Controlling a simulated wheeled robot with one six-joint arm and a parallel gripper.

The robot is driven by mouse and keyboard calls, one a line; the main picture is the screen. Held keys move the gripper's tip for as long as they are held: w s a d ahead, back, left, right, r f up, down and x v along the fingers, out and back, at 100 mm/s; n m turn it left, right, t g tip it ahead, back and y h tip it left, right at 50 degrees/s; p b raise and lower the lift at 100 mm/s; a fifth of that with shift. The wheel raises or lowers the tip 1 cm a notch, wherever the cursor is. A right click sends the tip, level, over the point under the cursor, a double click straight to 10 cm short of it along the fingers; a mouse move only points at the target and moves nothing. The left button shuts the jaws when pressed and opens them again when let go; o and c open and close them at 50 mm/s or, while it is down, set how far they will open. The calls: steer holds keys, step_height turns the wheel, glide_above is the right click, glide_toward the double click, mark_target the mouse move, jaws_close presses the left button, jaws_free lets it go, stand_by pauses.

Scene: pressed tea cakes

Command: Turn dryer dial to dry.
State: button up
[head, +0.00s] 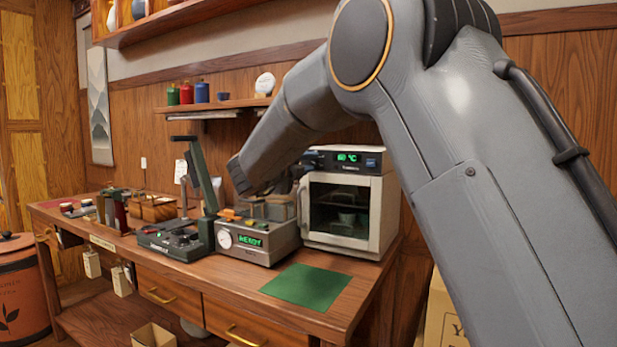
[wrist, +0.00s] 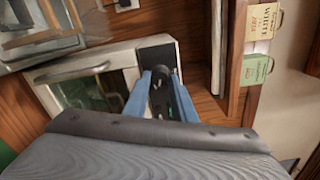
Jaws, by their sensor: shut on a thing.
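The dryer (head: 392,215) is a white cabinet with a glass door at the back right of the bench. Its dark top panel (head: 371,161) carries a lit green display reading °C. In the wrist view, the dryer door (wrist: 95,88) and the dark panel end (wrist: 157,52) lie beyond my gripper. The two blue fingers of my gripper (wrist: 162,78) are shut on a small dark dial (wrist: 161,86) at this panel. The dial's pointer and markings are hidden or too small to read. In the head view, my arm reaches across and the fingertips are hard to make out.
A grey steel unit (head: 258,246) with a green READY display stands left of the dryer, beside a dark lever press (head: 172,241). A green mat (head: 306,286) lies clear at the front right. A shelf (head: 215,103) with canisters hangs above.

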steer(key=shift+f+m+b, duration=0.15)
steer(key=shift+m+b, duration=0.95)
steer(key=shift+b, duration=0.15)
steer(key=o, duration=1)
steer(key=shift+d, duration=0.1)
steer(key=shift+s+a, duration=0.15)
steer(key=shift+a, duration=0.05)
steer(key=v, duration=0.7)
steer(key=shift+s+b, duration=0.2)
steer(key=shift+b, duration=0.15)
